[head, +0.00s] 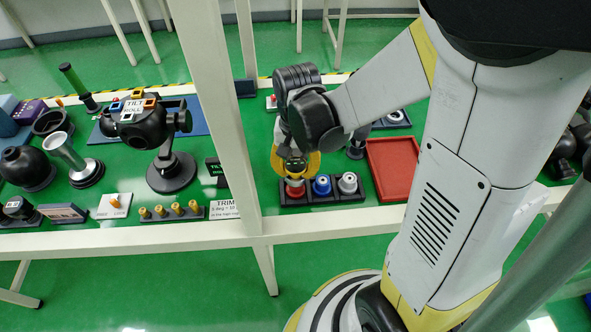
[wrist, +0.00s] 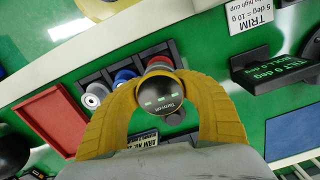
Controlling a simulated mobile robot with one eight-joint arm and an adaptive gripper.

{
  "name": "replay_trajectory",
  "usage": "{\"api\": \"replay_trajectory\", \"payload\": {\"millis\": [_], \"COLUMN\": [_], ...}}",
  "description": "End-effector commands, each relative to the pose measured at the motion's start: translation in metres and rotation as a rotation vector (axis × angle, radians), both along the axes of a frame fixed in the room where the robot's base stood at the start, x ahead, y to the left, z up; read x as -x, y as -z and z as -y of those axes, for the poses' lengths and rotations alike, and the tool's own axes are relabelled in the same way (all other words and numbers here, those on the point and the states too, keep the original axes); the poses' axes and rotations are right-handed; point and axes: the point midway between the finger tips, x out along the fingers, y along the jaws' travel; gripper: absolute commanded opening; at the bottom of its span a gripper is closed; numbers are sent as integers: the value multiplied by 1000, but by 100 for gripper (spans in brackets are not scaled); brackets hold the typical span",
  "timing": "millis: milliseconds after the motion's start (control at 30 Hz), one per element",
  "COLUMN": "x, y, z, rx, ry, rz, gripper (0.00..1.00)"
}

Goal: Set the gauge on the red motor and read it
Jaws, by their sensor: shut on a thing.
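My gripper (head: 296,168) hangs over the left end of a dark rack (head: 307,203), its yellow fingers pointing down. In the wrist view my gripper (wrist: 157,88) is shut on a round black gauge (wrist: 160,100) with small green digits, too small to read surely. The red motor (head: 295,190) stands in the rack directly under the gauge. In the wrist view the red motor (wrist: 159,63) shows only as a rim past the gauge. I cannot tell whether gauge and motor touch. A blue motor (head: 321,185) and a silver motor (head: 347,183) stand beside it.
A red tray (head: 408,188) lies right of the rack. A white frame post (head: 222,100) rises left of my gripper. A black gimbal (head: 143,125) on a stand, a TRIM card (head: 225,209) and brass weights (head: 178,209) are farther left.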

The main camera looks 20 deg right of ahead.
Motion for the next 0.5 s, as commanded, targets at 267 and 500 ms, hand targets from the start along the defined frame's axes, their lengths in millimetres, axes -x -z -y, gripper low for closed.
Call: {"api": "replay_trajectory", "payload": {"millis": [267,500], "x": [0,0], "y": [1,7], "z": [0,0], "rx": [0,0], "ry": [0,0], "rz": [0,0], "gripper": [0,0]}}
